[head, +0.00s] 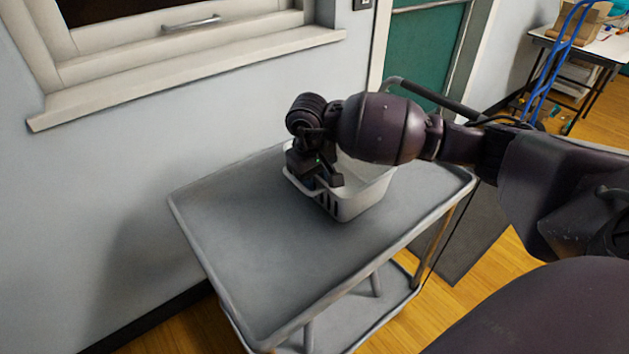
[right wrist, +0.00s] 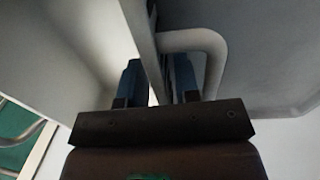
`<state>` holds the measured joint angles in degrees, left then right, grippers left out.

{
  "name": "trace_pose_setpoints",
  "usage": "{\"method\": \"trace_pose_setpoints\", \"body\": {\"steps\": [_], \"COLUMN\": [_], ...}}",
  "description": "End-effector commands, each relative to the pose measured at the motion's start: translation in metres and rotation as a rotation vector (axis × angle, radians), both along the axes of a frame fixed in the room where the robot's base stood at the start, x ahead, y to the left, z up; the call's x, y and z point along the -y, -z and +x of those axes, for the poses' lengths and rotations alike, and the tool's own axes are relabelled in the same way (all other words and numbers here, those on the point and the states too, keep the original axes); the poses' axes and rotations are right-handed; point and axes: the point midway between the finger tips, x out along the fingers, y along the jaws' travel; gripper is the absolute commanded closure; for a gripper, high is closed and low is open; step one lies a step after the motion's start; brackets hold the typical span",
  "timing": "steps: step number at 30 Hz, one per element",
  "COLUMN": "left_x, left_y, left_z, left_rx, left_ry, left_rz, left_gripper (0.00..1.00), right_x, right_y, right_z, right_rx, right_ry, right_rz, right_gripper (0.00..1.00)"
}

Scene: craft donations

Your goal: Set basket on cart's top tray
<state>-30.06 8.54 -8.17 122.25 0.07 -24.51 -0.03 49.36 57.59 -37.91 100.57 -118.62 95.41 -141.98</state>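The white basket (head: 362,203) is over the far right part of the cart's grey top tray (head: 262,270). It looks upright and within the tray's rim. I cannot tell for sure whether its base touches the tray. My right gripper (head: 328,182) points down at the basket's left side. In the right wrist view, the two fingers (right wrist: 158,82) stand on either side of the basket wall (right wrist: 150,40), close against it, so the gripper looks shut on it. The arm hides part of the basket's far side. My left gripper is not in view.
The cart stands by a grey wall (head: 130,150) under a window sill (head: 190,75). A lower shelf (head: 345,325) shows beneath the tray. The tray's near left part is bare. A green door (head: 425,55) is behind, and a blue hand truck (head: 553,65) stands by a table at far right.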

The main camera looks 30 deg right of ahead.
Motion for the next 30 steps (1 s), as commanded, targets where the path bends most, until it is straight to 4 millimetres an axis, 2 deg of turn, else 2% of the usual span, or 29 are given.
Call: {"method": "trace_pose_setpoints", "body": {"steps": [1,9,15,21,30], "left_x": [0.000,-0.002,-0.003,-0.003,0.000], "left_y": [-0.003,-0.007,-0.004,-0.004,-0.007], "left_z": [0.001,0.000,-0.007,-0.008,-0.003], "left_rx": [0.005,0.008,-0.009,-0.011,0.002], "left_ry": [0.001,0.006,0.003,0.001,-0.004], "left_rz": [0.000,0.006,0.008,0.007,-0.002], "left_gripper": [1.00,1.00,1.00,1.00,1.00], "right_x": [0.000,-0.004,-0.007,-0.008,-0.009], "right_y": [-0.011,-0.064,-0.095,-0.110,-0.112], "right_z": [0.001,0.001,0.000,0.000,-0.001], "right_rx": [0.005,0.007,0.004,0.002,0.000], "right_ry": [0.000,-0.001,0.000,0.000,0.000], "right_rz": [-0.002,-0.002,-0.002,-0.001,0.000], "right_gripper": [0.70,0.70,0.70,0.70,0.70]}}
